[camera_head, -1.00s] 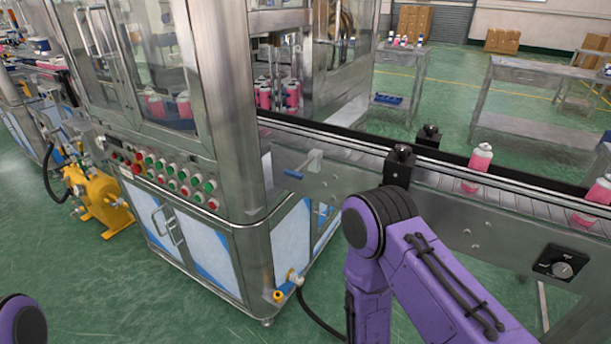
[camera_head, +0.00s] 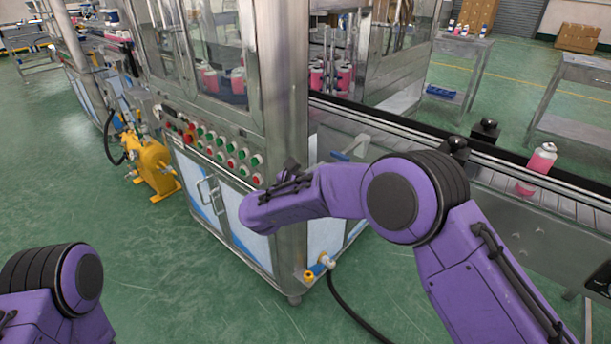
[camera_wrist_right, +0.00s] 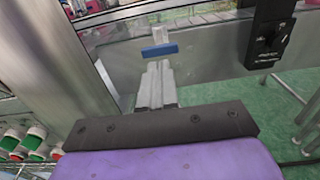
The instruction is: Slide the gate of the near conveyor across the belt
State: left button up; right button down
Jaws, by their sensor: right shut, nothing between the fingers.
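The gate of the near conveyor shows as a short blue handle (camera_head: 340,156) with a grey metal piece beside it, at the conveyor's near side, close to the machine's corner post. In the right wrist view the blue handle (camera_wrist_right: 160,50) lies just beyond my right gripper (camera_wrist_right: 156,86). Its pale fingers are shut and empty, pointing at the handle; I cannot tell whether they touch it. In the head view my right arm reaches left in front of the machine, and the fingers are not clear. My left gripper is out of view; only part of the left arm shows.
The machine's button panel (camera_head: 215,148) and corner post (camera_head: 287,100) stand close to my right arm. Open green floor lies left.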

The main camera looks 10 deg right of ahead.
aim_at(346, 154)
jog(key=p+x, duration=0.1)
jog(key=x, duration=0.4)
jog(key=shift+s, duration=0.1)
jog(key=shift+a, duration=0.1)
jog(key=b+x, duration=0.6)
jog(key=shift+d+f, duration=0.25)
jog(key=shift+f, duration=0.1)
jog(key=shift+d+r, duration=0.15)
jog(key=shift+r, duration=0.15)
jog(key=shift+w+r, duration=0.25)
jog(key=shift+r, duration=0.05)
